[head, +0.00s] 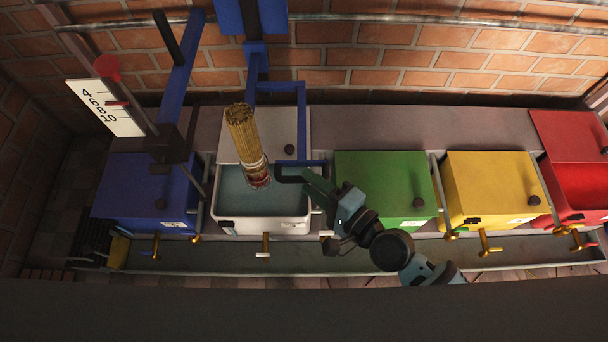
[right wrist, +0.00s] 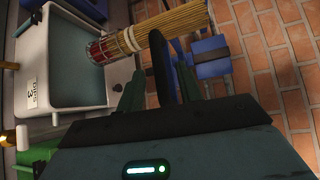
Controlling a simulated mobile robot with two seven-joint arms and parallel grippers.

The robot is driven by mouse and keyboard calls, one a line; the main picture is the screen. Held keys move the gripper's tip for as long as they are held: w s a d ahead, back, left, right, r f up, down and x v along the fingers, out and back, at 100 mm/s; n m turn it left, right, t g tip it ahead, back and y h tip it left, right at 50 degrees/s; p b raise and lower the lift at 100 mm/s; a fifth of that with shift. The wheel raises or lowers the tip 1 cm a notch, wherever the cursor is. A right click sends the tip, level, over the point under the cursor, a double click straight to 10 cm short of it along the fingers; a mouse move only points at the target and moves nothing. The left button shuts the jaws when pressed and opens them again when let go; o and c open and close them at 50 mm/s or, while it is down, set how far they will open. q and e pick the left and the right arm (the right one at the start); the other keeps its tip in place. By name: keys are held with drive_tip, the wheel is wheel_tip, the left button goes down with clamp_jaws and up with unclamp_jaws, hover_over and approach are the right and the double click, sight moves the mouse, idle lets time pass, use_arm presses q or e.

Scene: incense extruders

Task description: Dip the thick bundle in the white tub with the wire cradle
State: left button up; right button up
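The thick bundle (head: 243,135) of tan sticks hangs tilted over the white tub (head: 221,216), its red-banded lower end at or just above the grey-blue liquid (head: 262,203). I cannot tell whether it touches the liquid. The bundle's wire end (right wrist: 104,50) and the tub (right wrist: 33,60) also show in the right wrist view. A blue frame (head: 303,125) with a black handle (head: 288,179) stands beside the bundle. My right gripper (head: 308,179) is at the handle. In the right wrist view the handle (right wrist: 160,65) lies between its fingers; firm contact is unclear. My left gripper is out of view.
A blue box (head: 130,185) is left of the tub; green (head: 385,185), yellow (head: 490,180) and red (head: 570,140) boxes are to the right. Brass taps line the front above a trough (head: 350,258). A white scale plate (head: 105,105) with a red pointer stands at left.

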drive_tip(key=shift+x, duration=1.55)
clamp_jaws()
